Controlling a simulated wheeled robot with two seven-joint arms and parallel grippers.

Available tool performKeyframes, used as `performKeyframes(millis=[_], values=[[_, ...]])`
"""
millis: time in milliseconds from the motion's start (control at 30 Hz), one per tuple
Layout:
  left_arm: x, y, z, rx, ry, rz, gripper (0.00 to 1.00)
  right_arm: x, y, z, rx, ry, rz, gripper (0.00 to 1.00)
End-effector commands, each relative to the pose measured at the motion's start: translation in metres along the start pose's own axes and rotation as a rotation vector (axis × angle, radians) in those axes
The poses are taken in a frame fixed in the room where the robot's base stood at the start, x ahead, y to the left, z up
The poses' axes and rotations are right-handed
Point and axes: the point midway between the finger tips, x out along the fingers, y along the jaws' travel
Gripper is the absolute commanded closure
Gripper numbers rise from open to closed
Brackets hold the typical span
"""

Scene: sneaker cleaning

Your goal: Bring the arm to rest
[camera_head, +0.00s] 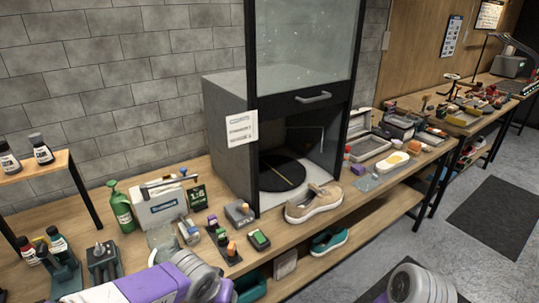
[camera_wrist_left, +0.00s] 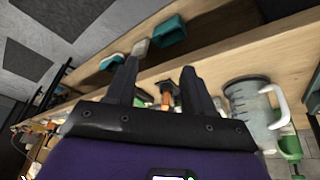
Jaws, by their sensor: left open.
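My left arm comes in low at the bottom of the head view, in front of the bench, with its purple and grey links showing; its fingers are not clear there. In the left wrist view my left gripper (camera_wrist_left: 160,88) has its two dark fingers spread apart with nothing held between them. A small orange-topped item (camera_wrist_left: 167,97) shows beyond the gap, apart from the fingers. Only a grey link of my right arm shows at the lower right of the head view; its gripper is out of view. A tan sneaker (camera_head: 313,203) rests on the bench edge before the cabinet.
The cabinet (camera_head: 228,135) has its glass door raised, with a dark turntable (camera_head: 281,172) inside. A green bottle (camera_head: 121,208), brushes and small boxes crowd the bench's left. A clear jug (camera_wrist_left: 252,112) is right of the fingers. A teal shoe (camera_head: 328,241) sits on the lower shelf.

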Motion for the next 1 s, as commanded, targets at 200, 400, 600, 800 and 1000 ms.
performKeyframes(millis=[200,400,600,800,1000], values=[[0.056,0.011,0.019,-0.028,-0.077,0.087,0.47,-0.002,-0.001,-0.002,-0.001,0.005,-0.001,0.57],[0.116,0.021,0.052,-0.097,-0.150,0.181,0.47,-0.004,-0.002,-0.001,-0.001,0.003,-0.001,0.57],[0.189,0.031,0.117,-0.253,-0.235,0.268,0.47,-0.008,-0.003,-0.001,-0.001,0.004,0.000,0.57],[0.235,0.035,0.187,-0.407,-0.289,0.274,0.47,-0.010,-0.004,-0.001,-0.001,0.004,0.000,0.57],[0.251,0.036,0.223,-0.477,-0.312,0.249,0.47,-0.011,-0.005,-0.001,-0.001,0.004,0.000,0.57]])
